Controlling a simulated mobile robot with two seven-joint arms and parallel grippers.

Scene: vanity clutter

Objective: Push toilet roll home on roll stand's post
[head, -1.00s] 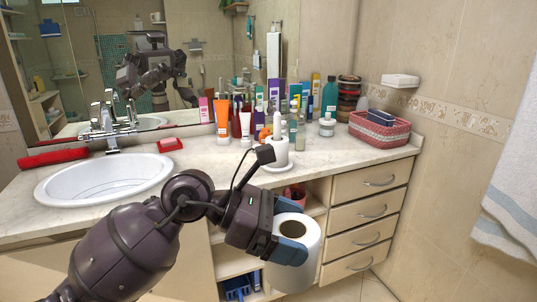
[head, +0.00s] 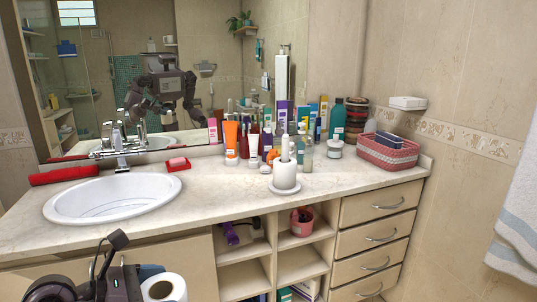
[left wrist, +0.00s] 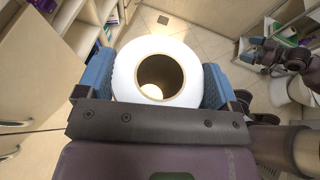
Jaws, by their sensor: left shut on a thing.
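The toilet roll (head: 155,294) is at the bottom left of the head view, below the counter top and in front of the cabinet. My left gripper (left wrist: 157,75) is shut on it, with blue fingers on both sides. In the left wrist view the roll (left wrist: 123,72) shows end-on, and floor is visible through its hole. The white roll stand (head: 286,188) stands upright on the counter right of the sink. Its post (head: 285,148) rises above a white cylinder on the base. The roll is well apart from the stand. My right gripper (left wrist: 256,52) seems to show small in the left wrist view; its jaws are unclear.
Bottles and tubes (head: 254,148) crowd the counter behind the stand. A pink basket (head: 388,154) is to the right, a sink (head: 112,198) to the left. Open shelves (head: 302,262) and drawers (head: 378,212) are below. The counter in front of the stand is clear.

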